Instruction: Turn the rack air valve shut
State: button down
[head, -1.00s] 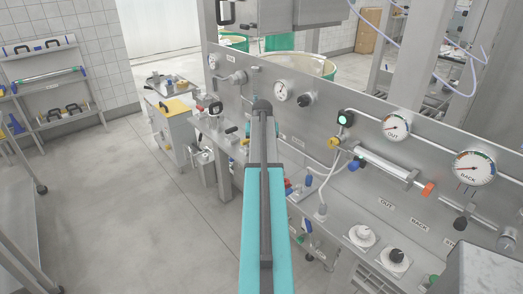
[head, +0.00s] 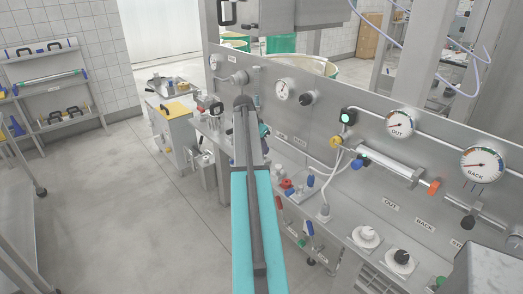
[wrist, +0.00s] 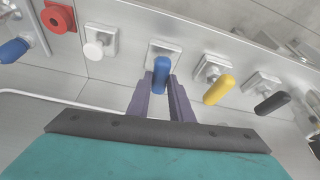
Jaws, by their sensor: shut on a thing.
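In the wrist view a row of lever valves sits on a steel panel. The blue valve handle (wrist: 161,76) stands in the middle, on a square metal plate. My gripper (wrist: 161,84) has its two dark purple fingers on either side of this handle and is shut on it. The handle points toward the camera, nearly in line with the fingers. No label is readable there, so I cannot tell its name from the picture. In the head view my arm covers the gripper and the held handle.
A yellow handle (wrist: 218,89) and a black handle (wrist: 272,103) stand to the right. A white knob (wrist: 98,45), a red knob (wrist: 59,18) and another blue handle (wrist: 13,50) are to the left.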

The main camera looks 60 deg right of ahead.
jog(key=shift+w+m+g, duration=0.15)
jog(key=shift+m+g, duration=0.15)
jog(key=shift+m, duration=0.3)
jog(key=c, duration=1.6)
grip_release()
jog(key=shift+r, duration=0.1)
jog(key=b+v, duration=0.3)
jog(key=v, duration=1)
jog(key=shift+r, duration=0.3)
jog(key=shift+w, duration=0.1)
